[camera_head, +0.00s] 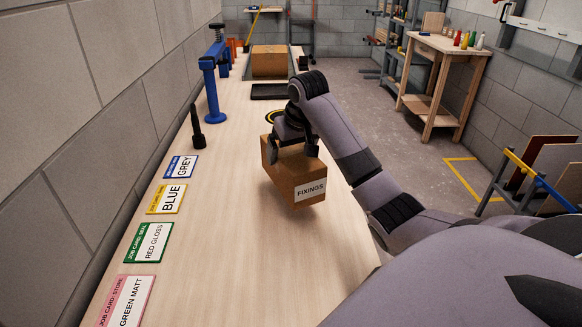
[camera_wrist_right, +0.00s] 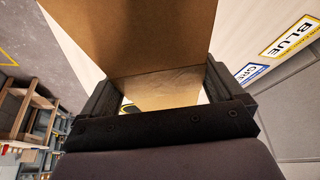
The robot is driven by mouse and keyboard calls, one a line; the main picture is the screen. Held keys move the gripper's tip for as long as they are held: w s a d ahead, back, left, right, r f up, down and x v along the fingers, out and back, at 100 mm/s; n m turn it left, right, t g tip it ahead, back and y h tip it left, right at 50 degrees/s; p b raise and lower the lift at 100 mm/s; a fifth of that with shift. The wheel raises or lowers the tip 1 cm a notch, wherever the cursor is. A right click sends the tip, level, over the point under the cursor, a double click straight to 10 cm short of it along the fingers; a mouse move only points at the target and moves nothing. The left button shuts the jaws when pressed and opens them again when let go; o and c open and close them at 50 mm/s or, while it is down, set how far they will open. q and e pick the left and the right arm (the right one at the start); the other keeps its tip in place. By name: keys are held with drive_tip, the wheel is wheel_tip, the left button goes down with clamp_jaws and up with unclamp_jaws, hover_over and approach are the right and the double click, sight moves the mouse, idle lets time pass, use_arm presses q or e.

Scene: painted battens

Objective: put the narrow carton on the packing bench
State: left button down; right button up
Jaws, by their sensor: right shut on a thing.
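A brown carton (camera_head: 283,177) with a white FIXINGS label is in the middle of the head view, over the long pale wooden bench (camera_head: 225,235). My right gripper (camera_head: 293,151) is shut on its upper part from above. In the right wrist view the carton (camera_wrist_right: 140,35) sits between the two dark fingers (camera_wrist_right: 160,88) and fills the upper middle. I cannot tell for sure whether the carton's underside touches the bench top. Another brown carton (camera_head: 269,62) stands at the bench's far end. My left gripper is not in view.
Job cards (camera_head: 166,199) lie along the bench's left side. A dark upright tool (camera_head: 197,130) and a blue clamp-like stand (camera_head: 211,90) are beyond them. A black tray (camera_head: 269,91) lies before the far carton. Bare bench lies left of and in front of the held carton.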

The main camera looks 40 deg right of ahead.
drive_tip(key=shift+f, duration=2.35)
drive_tip(key=o, duration=1.2)
drive_tip(key=shift+f, duration=0.15)
drive_tip(key=v, duration=1.1)
drive_tip(key=shift+s+r, duration=0.1)
drive_tip(key=shift+r, duration=0.1)
drive_tip(key=shift+s+a+r, duration=0.1)
drive_tip(key=shift+s+r, duration=0.1)
drive_tip(key=shift+r, duration=0.15)
